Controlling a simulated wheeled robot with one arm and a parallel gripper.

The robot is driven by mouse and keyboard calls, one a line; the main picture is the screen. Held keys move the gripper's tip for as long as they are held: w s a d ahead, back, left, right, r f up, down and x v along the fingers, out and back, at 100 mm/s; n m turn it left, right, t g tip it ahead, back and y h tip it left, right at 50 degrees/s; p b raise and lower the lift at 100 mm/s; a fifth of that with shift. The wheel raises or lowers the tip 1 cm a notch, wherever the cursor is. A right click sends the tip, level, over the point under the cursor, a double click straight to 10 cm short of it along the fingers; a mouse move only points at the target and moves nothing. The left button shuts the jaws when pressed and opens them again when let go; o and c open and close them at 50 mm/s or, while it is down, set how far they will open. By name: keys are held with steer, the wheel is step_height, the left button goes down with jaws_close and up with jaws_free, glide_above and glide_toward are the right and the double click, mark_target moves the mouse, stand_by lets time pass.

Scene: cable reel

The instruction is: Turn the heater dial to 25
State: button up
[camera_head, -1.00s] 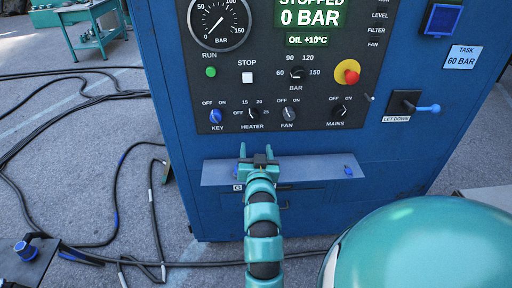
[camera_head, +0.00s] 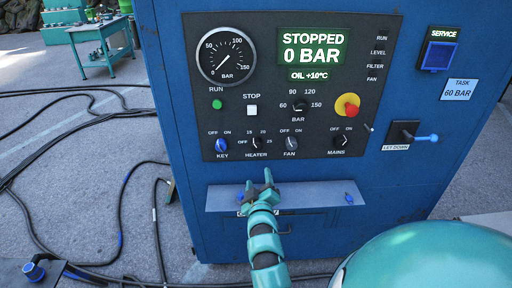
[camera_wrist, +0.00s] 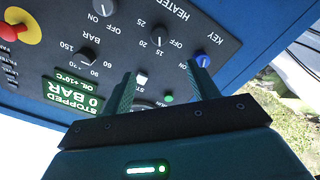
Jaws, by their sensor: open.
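The heater dial (camera_head: 256,142) is a small black knob with a pale mark, low on the dark control panel. It sits between the blue key switch (camera_head: 221,145) and the fan knob (camera_head: 291,143). Its labels read OFF, 15, 20 and 25; I cannot tell exactly which one the mark meets. My gripper (camera_head: 258,178) is open and empty, below the dial and in front of the cabinet's shelf. In the wrist view the heater dial (camera_wrist: 158,42) shows beyond the gap between my fingertips (camera_wrist: 160,70), apart from them.
The shelf (camera_head: 325,194) juts out below the panel. The bar knob (camera_head: 299,106), red emergency button (camera_head: 347,106), mains knob (camera_head: 338,140) and let-down lever (camera_head: 408,136) are nearby. Cables (camera_head: 75,125) lie on the floor to the left.

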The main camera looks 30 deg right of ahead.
mark_target(256, 147)
steer(key=p+x, duration=0.5)
steer(key=x, duration=1.2)
steer(key=shift+w+d, duration=0.1)
steer(key=shift+d, duration=0.1)
steer(key=shift+c, duration=0.5)
steer(key=c, duration=0.9)
